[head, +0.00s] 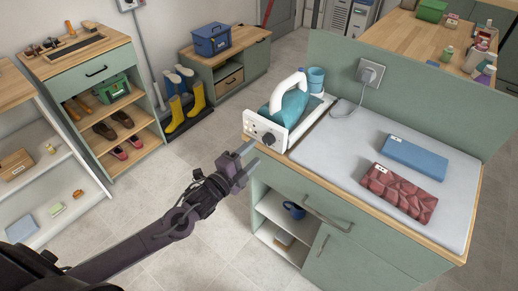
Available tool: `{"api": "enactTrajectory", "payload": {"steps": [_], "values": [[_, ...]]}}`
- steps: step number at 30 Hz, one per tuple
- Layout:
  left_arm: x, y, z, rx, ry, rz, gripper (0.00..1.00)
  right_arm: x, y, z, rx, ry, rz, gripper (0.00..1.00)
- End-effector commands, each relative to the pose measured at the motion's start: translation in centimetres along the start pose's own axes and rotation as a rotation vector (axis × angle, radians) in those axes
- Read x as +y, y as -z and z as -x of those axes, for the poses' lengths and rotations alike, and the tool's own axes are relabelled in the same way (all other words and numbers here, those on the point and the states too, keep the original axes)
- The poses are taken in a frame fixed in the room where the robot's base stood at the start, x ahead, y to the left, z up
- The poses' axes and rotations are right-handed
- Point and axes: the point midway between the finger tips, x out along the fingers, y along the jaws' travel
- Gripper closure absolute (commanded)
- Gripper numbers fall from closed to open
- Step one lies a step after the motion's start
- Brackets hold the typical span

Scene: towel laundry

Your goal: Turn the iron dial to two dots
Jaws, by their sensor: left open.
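The iron (288,103), teal with a white handle, stands on a white base at the left end of the ironing counter. The base's front panel (251,126) carries a round dark dial (268,138). The dial's dot marks are too small to read, so I cannot tell its setting. My left gripper (251,156) is open and empty, just left of and below the dial, its fingers pointing toward the panel. It looks apart from the dial. My right gripper is not in view.
A grey ironing pad (350,140) holds a folded blue towel (416,157) and a folded red patterned towel (399,193). A teal cup (316,79) stands behind the iron. A cord runs to a wall socket (369,73). Open floor (205,165) lies left of the counter.

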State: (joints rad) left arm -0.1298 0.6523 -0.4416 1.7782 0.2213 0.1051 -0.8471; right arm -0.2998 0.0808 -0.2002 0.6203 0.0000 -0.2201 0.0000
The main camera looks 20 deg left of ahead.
Motion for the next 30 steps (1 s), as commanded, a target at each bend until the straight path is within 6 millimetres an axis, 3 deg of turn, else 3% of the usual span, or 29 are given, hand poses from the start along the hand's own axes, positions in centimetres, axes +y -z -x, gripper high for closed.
{"api": "enactTrajectory", "payload": {"steps": [6, 23, 26, 29, 30], "values": [[0.1, 0.0, 2.2, 0.0, -0.001, 0.0, 0.45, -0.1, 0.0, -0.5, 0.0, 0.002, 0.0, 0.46], [0.0, -0.1, 2.4, -0.001, 0.0, 0.001, 0.45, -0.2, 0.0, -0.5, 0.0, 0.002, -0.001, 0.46], [1.3, -0.9, 2.5, -0.024, -0.022, 0.022, 0.45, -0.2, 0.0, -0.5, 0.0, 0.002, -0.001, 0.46], [4.8, -3.1, 3.1, -0.092, -0.085, 0.089, 0.45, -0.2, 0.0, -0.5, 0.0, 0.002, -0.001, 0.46], [6.9, -4.3, 3.5, -0.13, -0.121, 0.13, 0.45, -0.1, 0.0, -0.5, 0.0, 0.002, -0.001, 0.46]]}}
